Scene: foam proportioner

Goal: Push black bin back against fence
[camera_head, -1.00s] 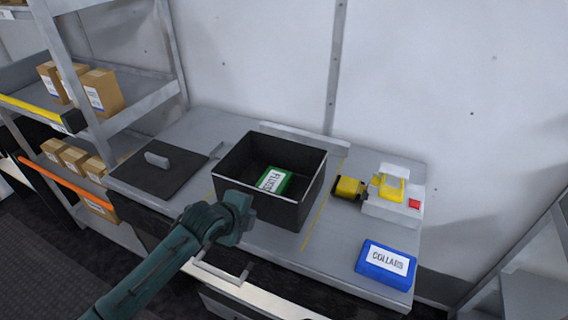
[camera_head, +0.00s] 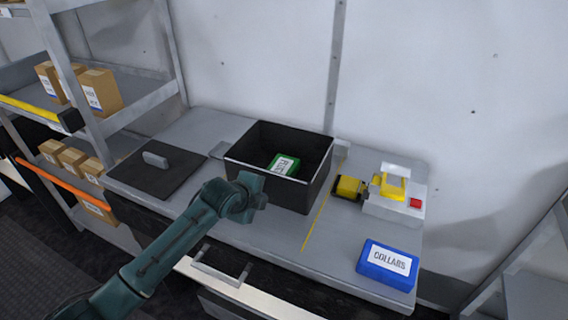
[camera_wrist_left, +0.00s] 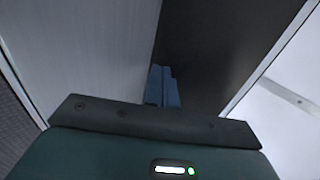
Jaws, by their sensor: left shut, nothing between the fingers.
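The black bin (camera_head: 295,192) is an open box standing upright on the grey bench (camera_head: 275,235), near the wall at the back. A green box (camera_head: 284,163) with a white label lies inside it. The fence (camera_head: 342,146), a pale low strip, shows only a short piece at the bin's back right; the bin hides the rest, so I cannot tell whether they touch. My left gripper (camera_head: 254,187) is at the bin's front wall, towards its left. In the left wrist view its blue fingers (camera_wrist_left: 162,86) are shut and empty, beside the dark bin wall (camera_wrist_left: 205,55).
A dark lid (camera_head: 150,178) with a grey handle lies left of the bin. A yellow and black item (camera_head: 348,188), a white and yellow device (camera_head: 392,198) and a blue COLLARS box (camera_head: 387,265) are to the right. A shelf rack (camera_head: 80,85) stands at the left.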

